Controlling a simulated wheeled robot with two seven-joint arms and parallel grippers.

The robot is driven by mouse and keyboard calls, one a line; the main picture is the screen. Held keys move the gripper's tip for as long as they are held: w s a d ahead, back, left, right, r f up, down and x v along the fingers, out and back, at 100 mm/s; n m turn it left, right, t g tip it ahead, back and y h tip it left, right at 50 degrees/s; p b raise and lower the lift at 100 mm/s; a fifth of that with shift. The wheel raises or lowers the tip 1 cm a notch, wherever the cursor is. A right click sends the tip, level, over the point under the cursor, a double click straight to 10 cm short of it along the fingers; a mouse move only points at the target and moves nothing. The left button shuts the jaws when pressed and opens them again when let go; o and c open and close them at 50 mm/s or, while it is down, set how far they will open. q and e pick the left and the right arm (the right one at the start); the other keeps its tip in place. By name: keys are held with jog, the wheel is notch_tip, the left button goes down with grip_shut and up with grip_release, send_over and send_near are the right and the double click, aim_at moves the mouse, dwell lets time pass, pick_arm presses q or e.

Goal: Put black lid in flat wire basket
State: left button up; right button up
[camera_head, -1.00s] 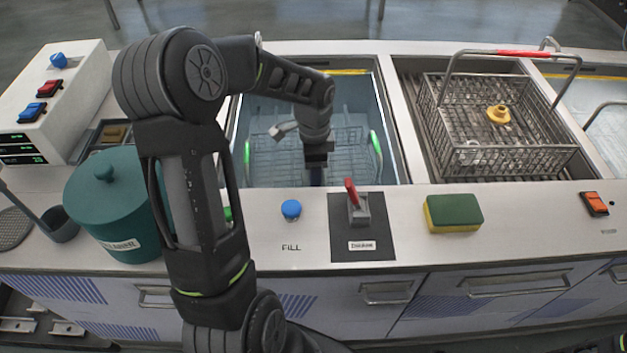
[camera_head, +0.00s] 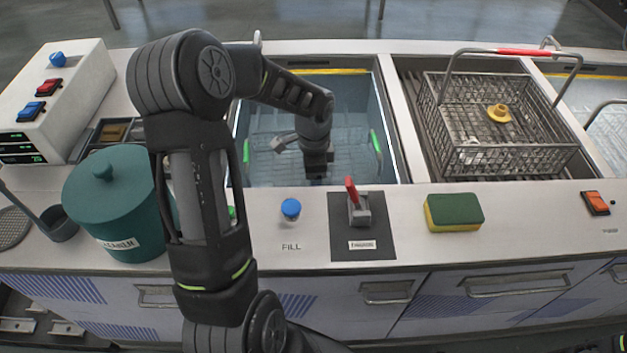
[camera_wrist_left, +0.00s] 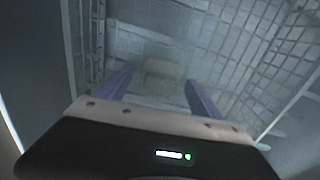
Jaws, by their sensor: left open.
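I cannot make out a black lid in either view. My left gripper (camera_head: 316,180) reaches down into the front of the left tank, over a wire basket with green handles (camera_head: 377,143). In the left wrist view the gripper's two purple-tinted fingers (camera_wrist_left: 160,90) are apart. A dull, pale blocky shape (camera_wrist_left: 162,72) shows beyond and between them, near the wire mesh; I cannot tell what it is or whether it is touched. A wire basket with a red-gripped handle (camera_head: 520,165) stands to the right, with a yellow knobbed piece (camera_head: 499,112) in it. My right gripper is not in view.
A teal lidded pot (camera_head: 115,210) stands at left, beside a control box (camera_head: 60,95). A blue knob (camera_head: 291,208), a red-handled lever (camera_head: 354,195) and a green-yellow sponge (camera_head: 453,212) are along the front counter. An orange switch (camera_head: 596,202) is at right.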

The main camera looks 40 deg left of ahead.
pick_arm(q)
notch_tip(320, 180, up, 12)
jog(key=p, duration=0.1)
jog(key=shift+r, duration=0.15)
dwell(0.5)
dwell(0.5)
